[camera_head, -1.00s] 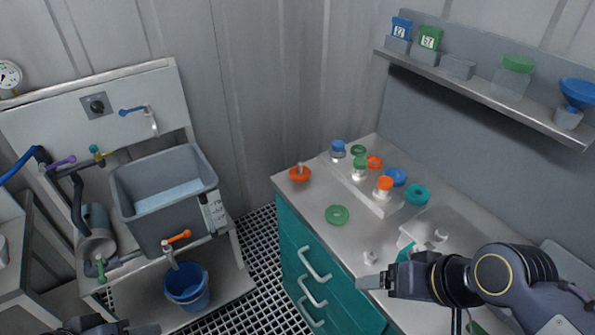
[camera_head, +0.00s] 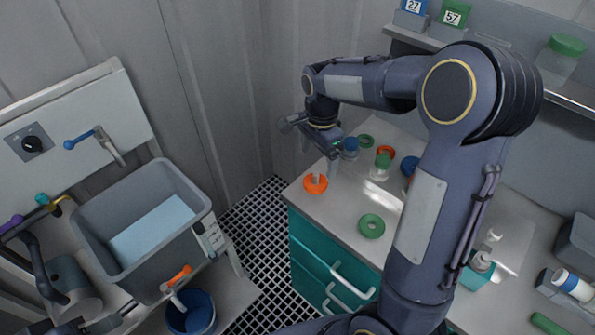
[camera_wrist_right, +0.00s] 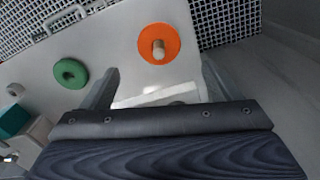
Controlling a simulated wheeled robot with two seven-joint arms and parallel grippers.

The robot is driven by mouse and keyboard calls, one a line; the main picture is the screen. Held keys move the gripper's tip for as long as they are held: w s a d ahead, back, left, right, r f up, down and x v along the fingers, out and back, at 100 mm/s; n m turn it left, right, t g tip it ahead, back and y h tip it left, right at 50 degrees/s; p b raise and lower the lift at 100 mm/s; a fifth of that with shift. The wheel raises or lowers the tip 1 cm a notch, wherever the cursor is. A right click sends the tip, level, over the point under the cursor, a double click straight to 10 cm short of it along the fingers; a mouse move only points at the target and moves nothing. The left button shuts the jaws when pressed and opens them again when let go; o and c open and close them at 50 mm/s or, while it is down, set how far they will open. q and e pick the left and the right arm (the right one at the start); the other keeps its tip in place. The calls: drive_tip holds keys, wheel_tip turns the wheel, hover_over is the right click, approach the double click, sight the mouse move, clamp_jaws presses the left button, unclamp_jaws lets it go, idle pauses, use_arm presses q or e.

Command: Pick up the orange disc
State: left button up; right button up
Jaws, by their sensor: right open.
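The orange disc (camera_head: 316,185) lies flat at the near left corner of the worktop. In the right wrist view the orange disc (camera_wrist_right: 145,35) has a short pale peg (camera_wrist_right: 158,49) standing up at its middle. My right gripper (camera_head: 322,163) is above the worktop corner, close to the disc. In the right wrist view my right gripper (camera_wrist_right: 158,88) is open, its fingers apart with nothing between them; the disc shows beyond the fingertips, between their lines. Part of my left gripper (camera_head: 65,327) shows at the bottom left edge; its jaws cannot be made out.
A green disc (camera_head: 371,226) lies on the worktop (camera_head: 345,212), right of the orange one. An orange ring (camera_head: 386,152), a green-topped jar (camera_head: 382,165) and a blue-topped jar (camera_head: 350,147) stand behind. My right arm hides much of the worktop. A grey sink (camera_head: 88,222) is at left.

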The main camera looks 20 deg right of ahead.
sight(315, 173)
drive_tip(key=f, duration=0.5)
drive_tip(key=f+p, duration=0.1)
drive_tip(key=f, duration=0.1)
drive_tip(key=shift+s+a+f, duration=0.1)
drive_tip(key=shift+a+f, duration=0.25)
drive_tip(key=shift+f, duration=0.05)
drive_tip(key=shift+c, duration=0.2)
drive_tip(key=c, duration=1)
drive_tip(key=shift+r, duration=0.1)
drive_tip(key=shift+c, duration=0.2)
